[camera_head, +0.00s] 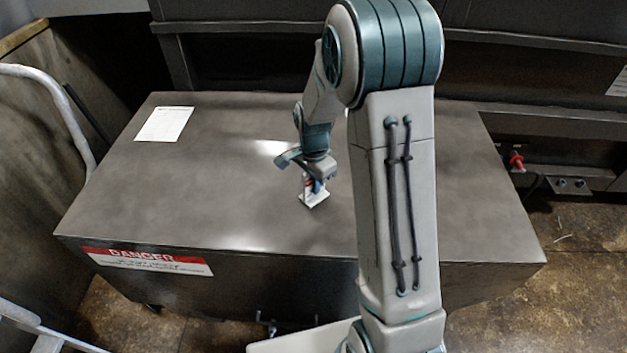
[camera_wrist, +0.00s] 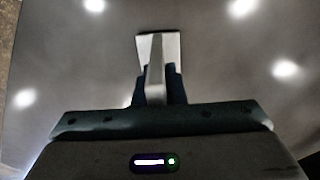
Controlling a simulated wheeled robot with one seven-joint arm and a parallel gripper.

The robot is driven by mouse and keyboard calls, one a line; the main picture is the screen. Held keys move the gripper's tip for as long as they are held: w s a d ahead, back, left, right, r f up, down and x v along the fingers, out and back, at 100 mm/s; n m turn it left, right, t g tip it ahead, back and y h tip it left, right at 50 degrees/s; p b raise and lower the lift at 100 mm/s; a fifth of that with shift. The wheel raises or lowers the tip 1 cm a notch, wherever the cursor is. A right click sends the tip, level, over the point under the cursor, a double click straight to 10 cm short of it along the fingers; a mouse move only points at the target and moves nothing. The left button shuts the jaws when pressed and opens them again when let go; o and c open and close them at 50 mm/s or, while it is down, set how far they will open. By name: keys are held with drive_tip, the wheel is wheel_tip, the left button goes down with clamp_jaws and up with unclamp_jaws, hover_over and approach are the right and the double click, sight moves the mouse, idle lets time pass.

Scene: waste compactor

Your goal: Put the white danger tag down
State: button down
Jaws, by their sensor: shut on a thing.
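The white danger tag (camera_head: 314,199) is small and pale and shows at my gripper (camera_head: 314,185), over the middle of a dark metal box top. My gripper is shut on the tag. In the wrist view the tag (camera_wrist: 170,45) sticks out beyond the fingertips (camera_wrist: 157,80), with its edge towards the camera and a wider pale part at its far end. The lower end of the tag is close to the metal top. I cannot tell whether it touches.
The metal box top (camera_head: 240,190) is wide and mostly clear around my gripper. A white sheet (camera_head: 164,124) lies at its back left. A red and white danger label (camera_head: 145,261) is on the front face. A red knob (camera_head: 517,161) is at the right, beyond the box.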

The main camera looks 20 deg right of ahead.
drive_tip(key=shift+f, duration=0.2)
drive_tip(key=c, duration=1.5)
unclamp_jaws()
wheel_tip(320, 180, up, 12)
drive_tip(key=shift+r+b, duration=0.1)
drive_tip(key=shift+b, duration=0.5)
drive_tip(key=s+r+n+t, duration=0.1)
drive_tip(key=s+r+n, duration=0.1)
drive_tip(key=s+n, duration=0.4)
drive_tip(key=s+r+n+t, duration=0.2)
drive_tip(key=s+n, duration=0.4)
drive_tip(key=s, duration=0.9)
drive_tip(key=shift+s+r+n, duration=0.2)
drive_tip(key=shift+r+n, duration=0.2)
drive_tip(key=shift+r, duration=0.35)
